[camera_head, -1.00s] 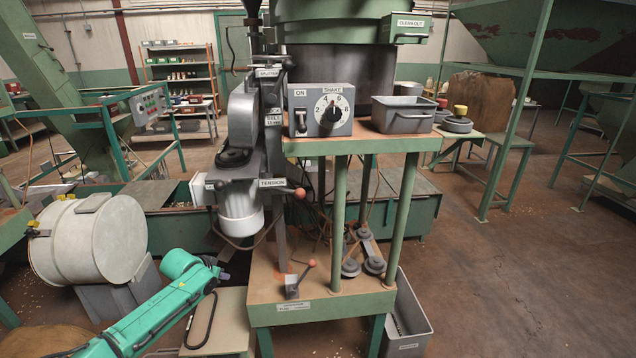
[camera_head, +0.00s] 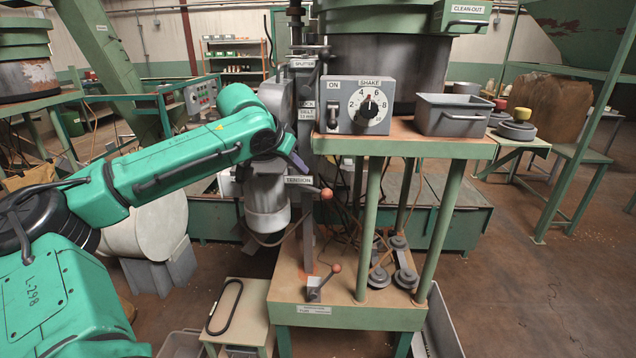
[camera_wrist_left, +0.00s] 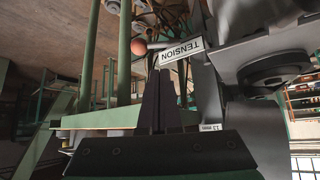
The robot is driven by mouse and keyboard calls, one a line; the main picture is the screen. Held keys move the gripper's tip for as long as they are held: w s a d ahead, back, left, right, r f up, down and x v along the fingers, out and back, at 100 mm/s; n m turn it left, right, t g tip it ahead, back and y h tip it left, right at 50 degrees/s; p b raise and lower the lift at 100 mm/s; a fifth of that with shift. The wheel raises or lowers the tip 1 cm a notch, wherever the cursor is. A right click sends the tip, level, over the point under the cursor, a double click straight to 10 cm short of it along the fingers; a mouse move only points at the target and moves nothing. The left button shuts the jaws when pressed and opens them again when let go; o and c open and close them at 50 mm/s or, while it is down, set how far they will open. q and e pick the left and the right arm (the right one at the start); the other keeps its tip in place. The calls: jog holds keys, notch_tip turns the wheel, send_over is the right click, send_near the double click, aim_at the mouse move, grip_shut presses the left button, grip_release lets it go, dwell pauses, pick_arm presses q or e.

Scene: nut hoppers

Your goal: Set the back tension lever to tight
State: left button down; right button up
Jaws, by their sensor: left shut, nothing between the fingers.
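The TENSION plate (camera_head: 299,180) sits on the grey machine, with a lever ending in an orange-red ball knob (camera_head: 326,193) at its right. In the left wrist view the ball knob (camera_wrist_left: 138,47) and the upside-down TENSION plate (camera_wrist_left: 180,52) are just beyond my fingertips. My left gripper (camera_head: 299,163) is by the machine column, close above the plate, and partly hidden by its wrist. In the left wrist view my left gripper (camera_wrist_left: 159,76) shows dark fingers together with nothing between them. I cannot tell whether they touch the lever. My right gripper is out of view.
A SHAKE dial box (camera_head: 357,105) and a grey bin (camera_head: 454,115) stand on the green upper shelf (camera_head: 400,146). A second ball-ended lever (camera_head: 323,283) is on the lower shelf. Green posts (camera_head: 368,230) stand right of the TENSION lever. A white drum (camera_head: 145,228) is behind my left arm.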

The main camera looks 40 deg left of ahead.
aim_at(310, 188)
pick_arm(q)
jog(key=shift+p+x, duration=2.15)
jog(key=shift+x, duration=2.85)
